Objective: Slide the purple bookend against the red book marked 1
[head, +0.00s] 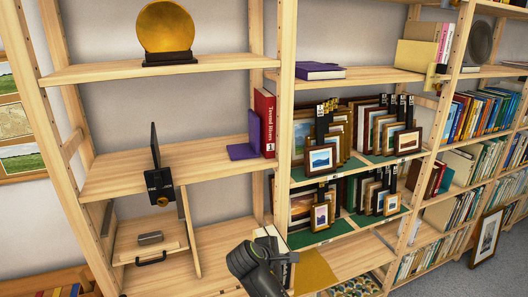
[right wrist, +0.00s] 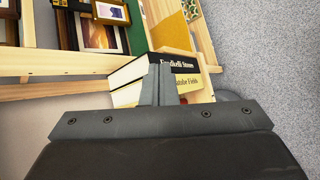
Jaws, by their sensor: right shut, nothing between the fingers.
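The purple bookend (head: 253,136) stands upright on the middle shelf of the left bay in the head view, its flat foot pointing left. The red book (head: 266,122), with a white 1 low on its spine, stands just right of it by the shelf post. The bookend's plate overlaps the book in view; I cannot tell whether they touch. My right gripper (right wrist: 160,86) is shut and empty in the right wrist view, in front of a stack of books (right wrist: 185,72). In the head view my right arm is low, below the bookend's shelf. My left gripper is not in view.
A black upright panel with a gold-marked box (head: 159,186) sits at the shelf's front left. Bare shelf (head: 200,160) lies between it and the bookend. Framed prints (head: 320,158) crowd the bay to the right. A gold disc (head: 166,27) stands on the shelf above.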

